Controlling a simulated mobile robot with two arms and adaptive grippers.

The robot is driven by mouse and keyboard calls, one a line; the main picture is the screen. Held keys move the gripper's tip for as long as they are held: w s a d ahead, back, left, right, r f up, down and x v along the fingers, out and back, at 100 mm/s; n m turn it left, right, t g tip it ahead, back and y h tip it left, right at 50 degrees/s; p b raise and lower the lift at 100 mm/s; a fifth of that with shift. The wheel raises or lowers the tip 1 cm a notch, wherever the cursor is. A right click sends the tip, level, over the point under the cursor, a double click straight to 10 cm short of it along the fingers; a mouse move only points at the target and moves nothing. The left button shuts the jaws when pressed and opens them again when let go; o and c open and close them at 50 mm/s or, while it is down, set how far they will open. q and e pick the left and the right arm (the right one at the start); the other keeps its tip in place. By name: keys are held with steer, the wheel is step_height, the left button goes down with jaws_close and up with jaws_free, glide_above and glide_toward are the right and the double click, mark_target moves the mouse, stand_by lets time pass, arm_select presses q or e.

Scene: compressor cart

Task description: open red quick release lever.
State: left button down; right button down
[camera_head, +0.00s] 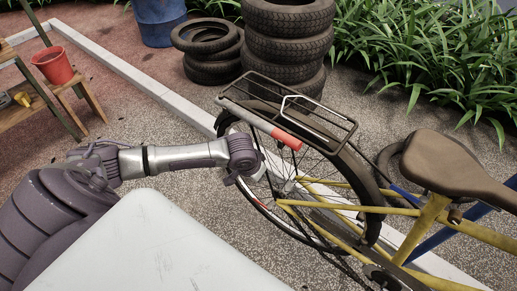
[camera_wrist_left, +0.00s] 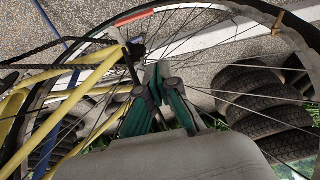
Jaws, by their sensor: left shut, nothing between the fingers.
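A yellow bicycle (camera_head: 432,215) stands with its rear wheel (camera_head: 359,168) toward my left arm. My left gripper (camera_head: 260,177) is at the near side of this wheel, close to the hub. In the left wrist view the left gripper (camera_wrist_left: 158,78) has its fingertips together, with nothing between them. The dark hub end (camera_wrist_left: 137,51) is just beyond and left of the tips; I cannot tell whether they touch. I cannot make out a red quick release lever at the hub. A red strip (camera_wrist_left: 134,16) lies along the rim. My right gripper is not in view.
A rear rack (camera_head: 336,116) carries a bar with a red end (camera_head: 287,139) above the wheel. Spokes surround the gripper. Stacked tyres (camera_head: 288,48) stand behind. A wooden stand with a red bucket (camera_head: 52,66) is at the left. Gravel between them is clear.

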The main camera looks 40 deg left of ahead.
arm_select(q)
steer(key=shift+f, duration=0.1)
steer(key=b+x, duration=0.1)
steer(key=x, duration=0.9)
steer(key=s+p, duration=0.1)
steer(key=s, duration=0.3)
steer(key=shift+a, duration=0.15)
steer(key=shift+p, duration=0.4)
